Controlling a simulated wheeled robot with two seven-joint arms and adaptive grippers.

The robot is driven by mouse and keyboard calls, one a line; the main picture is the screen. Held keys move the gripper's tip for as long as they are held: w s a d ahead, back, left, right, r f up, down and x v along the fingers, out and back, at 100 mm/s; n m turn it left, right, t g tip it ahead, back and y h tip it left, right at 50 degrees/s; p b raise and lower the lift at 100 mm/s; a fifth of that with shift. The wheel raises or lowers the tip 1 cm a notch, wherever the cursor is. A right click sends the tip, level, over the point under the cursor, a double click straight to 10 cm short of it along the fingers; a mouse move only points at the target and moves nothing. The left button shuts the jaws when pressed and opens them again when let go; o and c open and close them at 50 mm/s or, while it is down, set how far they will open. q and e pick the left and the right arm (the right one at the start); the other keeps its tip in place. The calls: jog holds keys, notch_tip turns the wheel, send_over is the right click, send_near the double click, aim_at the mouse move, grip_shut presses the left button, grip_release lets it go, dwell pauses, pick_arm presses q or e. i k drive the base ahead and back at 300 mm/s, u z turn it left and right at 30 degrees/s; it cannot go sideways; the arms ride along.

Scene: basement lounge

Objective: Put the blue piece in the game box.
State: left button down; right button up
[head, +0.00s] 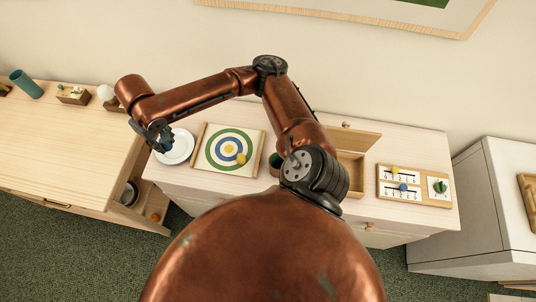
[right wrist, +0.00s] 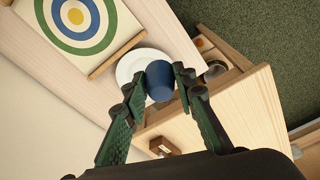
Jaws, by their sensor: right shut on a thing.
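My right gripper (head: 160,142) is at the left end of the pale sideboard, over the white plate (head: 180,147). In the right wrist view its fingers (right wrist: 164,84) are shut on a blue piece (right wrist: 159,81), rounded and cup-like, seen in front of the plate (right wrist: 138,63). In the head view the blue piece is mostly hidden by the fingers. An open wooden box (head: 350,161), likely the game box, stands right of the middle of the sideboard, its near left part hidden by my arm. My left gripper is not in view.
A target board (head: 206,162) with a yellow piece (head: 241,158) lies between plate and box. A dark green cup (head: 276,160) stands beside it. A score board (head: 415,196) with yellow and blue markers lies at right. An open drawer (head: 127,209) holds a bowl and orange ball.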

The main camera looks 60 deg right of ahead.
aim_at(350, 175)
jog(key=z, duration=0.1)
jog(key=k, duration=1.1)
jog(key=z, duration=0.95)
